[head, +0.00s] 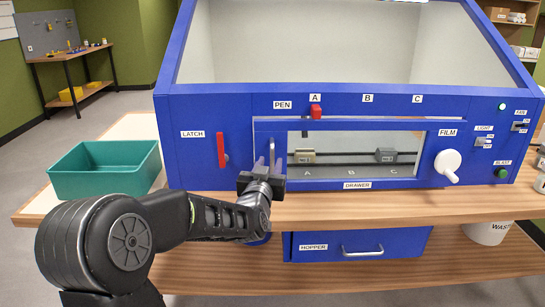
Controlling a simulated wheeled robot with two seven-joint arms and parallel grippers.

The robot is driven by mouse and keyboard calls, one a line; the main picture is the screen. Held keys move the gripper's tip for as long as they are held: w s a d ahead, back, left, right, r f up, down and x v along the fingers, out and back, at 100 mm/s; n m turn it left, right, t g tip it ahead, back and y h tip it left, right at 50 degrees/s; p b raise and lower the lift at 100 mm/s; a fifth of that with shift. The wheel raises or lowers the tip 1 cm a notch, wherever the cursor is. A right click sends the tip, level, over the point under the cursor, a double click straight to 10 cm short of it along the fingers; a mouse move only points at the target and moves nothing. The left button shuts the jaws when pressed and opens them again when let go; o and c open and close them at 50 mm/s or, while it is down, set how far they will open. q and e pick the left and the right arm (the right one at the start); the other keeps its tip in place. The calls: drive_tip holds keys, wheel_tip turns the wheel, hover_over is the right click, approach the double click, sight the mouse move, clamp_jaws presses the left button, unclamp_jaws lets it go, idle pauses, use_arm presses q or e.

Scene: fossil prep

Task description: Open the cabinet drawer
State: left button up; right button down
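The blue cabinet (180,112) stands on a wooden bench. Its drawer label (357,185) sits below a wide front opening, inside which two small blocks, one beige (304,156) and one grey (386,155), sit on dark rails. A grey upright bar (272,150) stands at the opening's left end. My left gripper (268,167) is at this bar, its fingers pointing at the cabinet. I cannot tell whether the fingers touch the bar or are closed on it. The red latch lever (221,150) is upright, left of the gripper. My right gripper is not in view.
A green bin (105,169) stands on the bench at left. A white film crank (447,163) sticks out at the opening's right. A hopper drawer (330,247) with a metal handle is below the benchtop. A white waste bucket (486,233) is at lower right.

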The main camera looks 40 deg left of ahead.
sight(272, 158)
use_arm(q)
drive_tip(key=x, duration=0.4)
drive_tip(key=shift+w+a+p, duration=0.1)
drive_tip(key=shift+w+p, duration=0.05)
drive_tip(key=shift+p, duration=0.15)
drive_tip(key=shift+c, duration=0.4)
clamp_jaws()
idle(0.8)
